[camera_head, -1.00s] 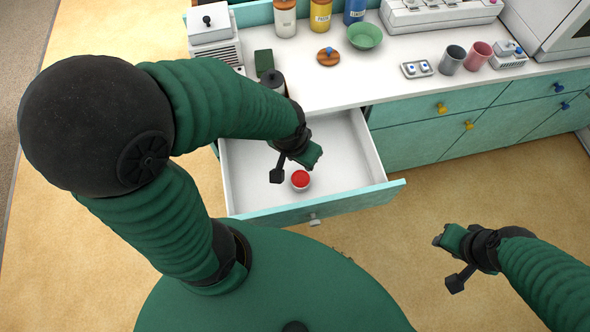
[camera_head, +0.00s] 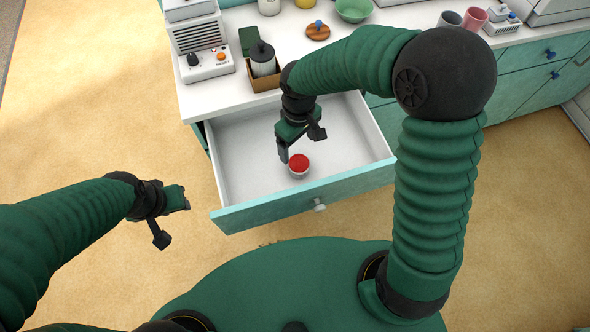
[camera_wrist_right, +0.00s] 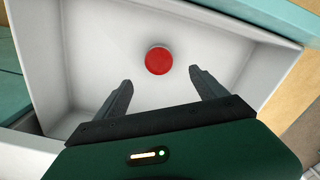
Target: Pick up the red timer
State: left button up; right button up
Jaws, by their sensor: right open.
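The red timer (camera_head: 299,164), a small round piece with a red top and pale base, sits on the floor of the open white drawer (camera_head: 345,140). It also shows in the right wrist view (camera_wrist_right: 158,61), just beyond my right fingertips and roughly centred between them. My right gripper (camera_head: 284,155) reaches down into the drawer, beside the timer on its left. In the right wrist view the right gripper (camera_wrist_right: 160,84) has its fingers apart with nothing between them. My left gripper (camera_head: 184,198) is outside the drawer to the left, over the floor; its fingers are too small to judge.
The counter (camera_head: 225,98) behind the drawer carries a white appliance (camera_head: 205,60), a dark-lidded jar (camera_head: 263,60) in a brown box, a wooden disc (camera_head: 318,31) and a green bowl (camera_head: 354,9). The drawer is otherwise empty. Its walls surround my right gripper.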

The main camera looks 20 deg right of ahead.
aim_at(299, 161)
jog(key=f, duration=0.4)
jog(key=f+b, duration=0.1)
jog(key=f, duration=0.1)
jog(key=shift+w+d+f, duration=0.1)
jog(key=shift+d+f, duration=0.25)
jog(key=f, duration=0.1)
jog(key=f+b, duration=0.1)
jog(key=f, duration=0.1)
jog(key=f+b, duration=0.1)
jog(key=f, duration=0.1)
jog(key=shift+a, duration=0.25)
jog(key=shift+d+r, duration=0.1)
jog(key=c, duration=1.6)
